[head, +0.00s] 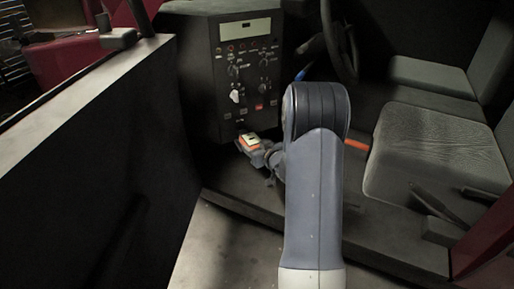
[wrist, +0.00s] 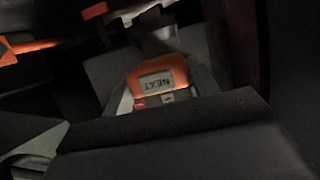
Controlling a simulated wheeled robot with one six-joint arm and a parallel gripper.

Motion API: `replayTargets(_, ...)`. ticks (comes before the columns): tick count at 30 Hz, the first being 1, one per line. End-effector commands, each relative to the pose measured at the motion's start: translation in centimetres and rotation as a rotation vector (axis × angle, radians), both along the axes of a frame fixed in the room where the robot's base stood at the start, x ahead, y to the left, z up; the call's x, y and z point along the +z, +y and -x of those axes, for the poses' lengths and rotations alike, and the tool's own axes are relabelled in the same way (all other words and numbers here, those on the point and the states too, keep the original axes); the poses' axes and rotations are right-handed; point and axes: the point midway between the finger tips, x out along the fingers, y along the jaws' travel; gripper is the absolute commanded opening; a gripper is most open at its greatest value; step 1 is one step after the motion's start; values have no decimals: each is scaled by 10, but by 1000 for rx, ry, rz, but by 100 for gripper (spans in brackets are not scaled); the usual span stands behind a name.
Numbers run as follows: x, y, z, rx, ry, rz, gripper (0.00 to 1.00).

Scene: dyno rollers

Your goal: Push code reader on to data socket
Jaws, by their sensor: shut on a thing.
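The code reader (head: 250,141) is a small orange and pale block at the foot of the dark control panel in the head view. In the wrist view the code reader (wrist: 162,80) shows an orange end, a grey screen with upside-down lettering, and small red and white marks. My gripper (head: 262,150) is shut on it, just in front of the panel's lower edge. The data socket is not clearly visible; the reader's far end points at the dark area under the panel. I cannot tell whether they touch.
The control panel (head: 246,75) with knobs and lights stands above the reader. A grey seat (head: 435,150) is at the right and a steering wheel (head: 340,40) behind my arm. A dark door panel (head: 95,170) fills the left. An orange-red lever (head: 356,146) sticks out beside my arm.

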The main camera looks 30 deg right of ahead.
Motion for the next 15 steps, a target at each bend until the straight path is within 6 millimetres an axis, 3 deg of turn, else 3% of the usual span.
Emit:
replayTargets(13,0,0,-7,0,0,0,32)
replayTargets(14,0,0,-7,0,0,0,59)
replayTargets(15,0,0,-7,0,0,0,62)
